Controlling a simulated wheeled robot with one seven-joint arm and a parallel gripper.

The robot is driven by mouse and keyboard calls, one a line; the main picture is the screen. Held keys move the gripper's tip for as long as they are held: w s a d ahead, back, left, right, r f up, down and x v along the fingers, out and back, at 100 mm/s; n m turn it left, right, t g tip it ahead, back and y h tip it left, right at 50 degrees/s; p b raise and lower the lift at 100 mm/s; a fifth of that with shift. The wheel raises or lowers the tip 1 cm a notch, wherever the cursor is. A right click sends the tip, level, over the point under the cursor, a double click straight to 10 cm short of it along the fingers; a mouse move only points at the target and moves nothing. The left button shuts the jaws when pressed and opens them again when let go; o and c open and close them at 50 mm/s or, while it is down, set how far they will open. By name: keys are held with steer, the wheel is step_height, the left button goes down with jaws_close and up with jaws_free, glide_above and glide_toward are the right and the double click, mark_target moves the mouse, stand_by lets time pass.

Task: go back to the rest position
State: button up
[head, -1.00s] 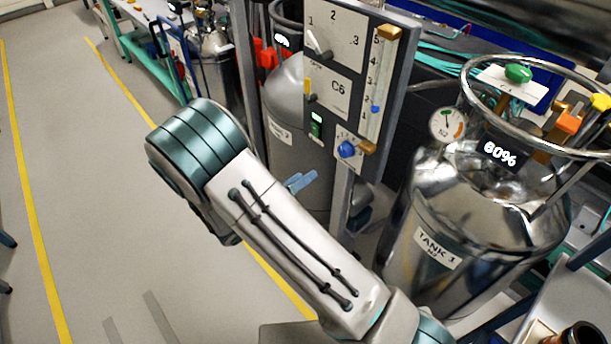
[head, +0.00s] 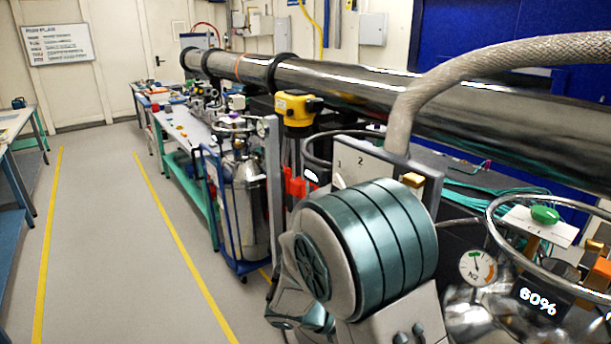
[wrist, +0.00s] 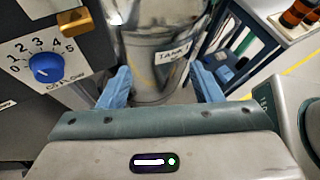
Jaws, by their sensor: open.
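My gripper (wrist: 162,90) shows in the wrist view with its two blue fingers spread wide apart and nothing between them. Beyond the fingers stands a steel tank labelled TANK 1 (wrist: 150,62), apart from them. Left of the fingers is a panel with a blue knob (wrist: 45,68) on a numbered dial, its scale running from 0 to 5. In the head view my folded arm covers most of the control panel (head: 352,160), and my gripper is hidden there.
A dewar with a 60% display (head: 538,302), a ring rail and a gauge (head: 477,267) stands close at the right. A long steel pipe (head: 350,85) crosses above. Another tank (head: 245,205) stands behind my arm. The floor lane (head: 110,240) at the left is clear.

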steer(key=s+r+m+t+y, duration=0.2)
steer(key=s+r+m+y, duration=0.8)
steer(key=m, duration=1.1)
steer(key=s+y, duration=0.2)
steer(key=shift+s+d, duration=0.25)
steer(key=shift+s, duration=0.15)
